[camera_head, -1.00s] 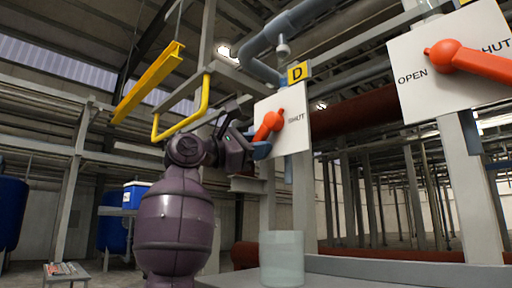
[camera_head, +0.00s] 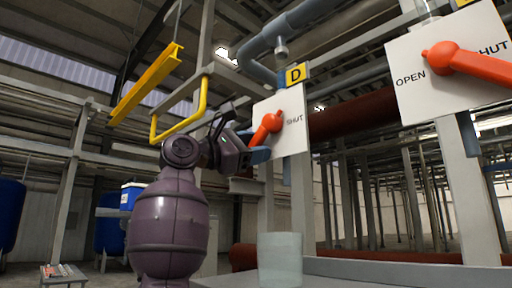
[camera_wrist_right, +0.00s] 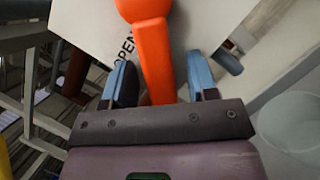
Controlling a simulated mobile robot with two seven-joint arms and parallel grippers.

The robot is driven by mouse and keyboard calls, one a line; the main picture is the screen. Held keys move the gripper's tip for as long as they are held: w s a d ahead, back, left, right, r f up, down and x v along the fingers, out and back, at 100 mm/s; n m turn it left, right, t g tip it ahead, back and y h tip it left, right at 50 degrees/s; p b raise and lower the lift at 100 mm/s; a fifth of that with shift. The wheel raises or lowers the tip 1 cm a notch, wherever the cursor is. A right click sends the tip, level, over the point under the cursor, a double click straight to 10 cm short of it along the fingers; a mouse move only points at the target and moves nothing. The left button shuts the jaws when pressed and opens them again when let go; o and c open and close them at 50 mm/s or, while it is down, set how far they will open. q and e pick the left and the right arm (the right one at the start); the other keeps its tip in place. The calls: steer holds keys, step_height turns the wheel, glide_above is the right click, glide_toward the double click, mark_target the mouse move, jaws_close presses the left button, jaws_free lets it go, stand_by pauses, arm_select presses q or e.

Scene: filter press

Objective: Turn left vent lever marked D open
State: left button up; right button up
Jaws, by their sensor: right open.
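The left vent lever (camera_head: 267,128) is orange-red, on a white plate (camera_head: 292,137) under a yellow D tag (camera_head: 296,74). Its handle slants down and left from its pivot, away from the SHUT mark at right. In the wrist view the lever (camera_wrist_right: 152,50) runs between the two blue fingers of my right gripper (camera_wrist_right: 157,65), with a gap beside each finger. OPEN shows just left of the handle there. In the head view my right gripper (camera_head: 260,152) is open at the handle's lower end, partly hidden by its wrist. My left gripper is not in view.
A second red lever (camera_head: 470,62) on a white OPEN/SHUT plate (camera_head: 420,100) stands at right, pointing to SHUT. A glass cylinder (camera_head: 280,262) stands below plate D. Grey posts and pipes surround the plates.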

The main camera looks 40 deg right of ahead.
steer(key=b+v, duration=0.1)
steer(key=v, duration=0.9)
steer(key=shift+w+a, duration=0.1)
steer(key=shift+a, duration=0.05)
